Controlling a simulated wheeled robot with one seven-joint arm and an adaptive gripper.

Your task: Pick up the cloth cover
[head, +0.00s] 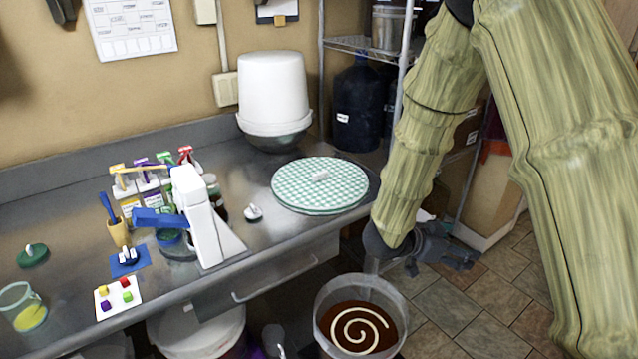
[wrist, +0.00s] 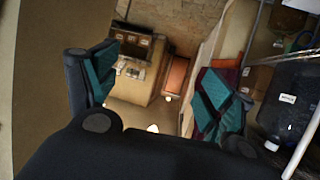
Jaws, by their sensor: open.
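The cloth cover (head: 305,187), round with a green and white check, lies flat near the right end of the steel counter. A small white handle-like piece sits on its middle. My gripper (head: 440,250) is to the right of the cover, beyond the counter's edge, apart from it and empty. In the wrist view my gripper (wrist: 155,88) shows its two teal-padded fingers spread wide with nothing between them. The cover is not in the wrist view.
A bucket of brown liquid with a pale spiral (head: 357,326) stands on the floor below the counter's front. A white upturned bucket (head: 273,90) stands behind the cover. A wire shelf with a dark jug (head: 357,105) is at the back right. Bottles and a white tap-like device (head: 200,215) are left.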

